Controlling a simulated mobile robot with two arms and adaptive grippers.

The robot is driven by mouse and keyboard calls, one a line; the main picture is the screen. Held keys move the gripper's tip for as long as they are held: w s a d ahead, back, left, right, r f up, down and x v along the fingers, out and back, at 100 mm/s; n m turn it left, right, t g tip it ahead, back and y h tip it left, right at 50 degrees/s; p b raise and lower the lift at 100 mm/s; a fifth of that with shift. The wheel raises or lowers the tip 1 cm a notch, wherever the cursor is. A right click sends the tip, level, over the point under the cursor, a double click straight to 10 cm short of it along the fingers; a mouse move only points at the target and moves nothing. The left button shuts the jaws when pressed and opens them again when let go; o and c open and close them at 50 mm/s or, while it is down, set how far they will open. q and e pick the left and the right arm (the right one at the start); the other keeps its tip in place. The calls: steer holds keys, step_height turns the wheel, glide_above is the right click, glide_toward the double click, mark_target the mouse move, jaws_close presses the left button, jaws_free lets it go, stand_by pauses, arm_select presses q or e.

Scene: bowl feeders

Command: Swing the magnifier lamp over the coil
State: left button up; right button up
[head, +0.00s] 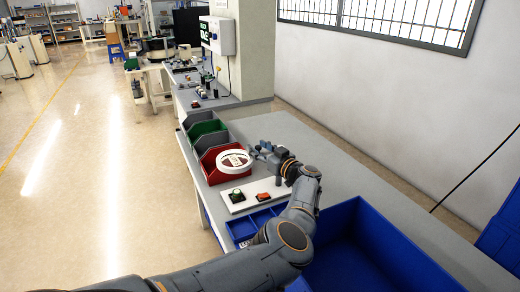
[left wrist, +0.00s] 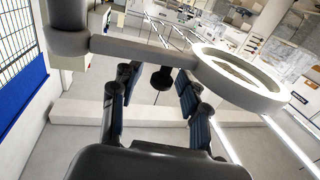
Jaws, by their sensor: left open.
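The magnifier lamp's white ring head (head: 234,161) is over the red bin's edge, behind the white board in the head view. In the left wrist view the ring (left wrist: 240,90) is at right, joined to a grey arm (left wrist: 140,49). A black knob (left wrist: 162,79) shows between the fingers. My left gripper (head: 262,150) is open beside the ring; its spread fingers also show in the left wrist view (left wrist: 157,88). I cannot tell whether they touch the knob. A small dark round part with green, perhaps the coil (head: 237,195), sits on the white board (head: 250,190). My right gripper is not in view.
A red part (head: 263,198) lies on the board. Red (head: 211,170), green and grey bins line the table's left edge. A blue tray (head: 240,229) and a large blue crate (head: 400,250) are in front. The grey tabletop (head: 340,165) is clear behind my arm.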

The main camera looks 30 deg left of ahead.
mark_target(260, 147)
arm_select(q)
steer(key=shift+a+r, duration=0.1)
steer(key=shift+a, duration=0.05)
steer(key=shift+r, duration=0.35)
steer(key=r, duration=0.9)
steer(key=shift+d+r, duration=0.1)
steer(key=shift+d, duration=0.15)
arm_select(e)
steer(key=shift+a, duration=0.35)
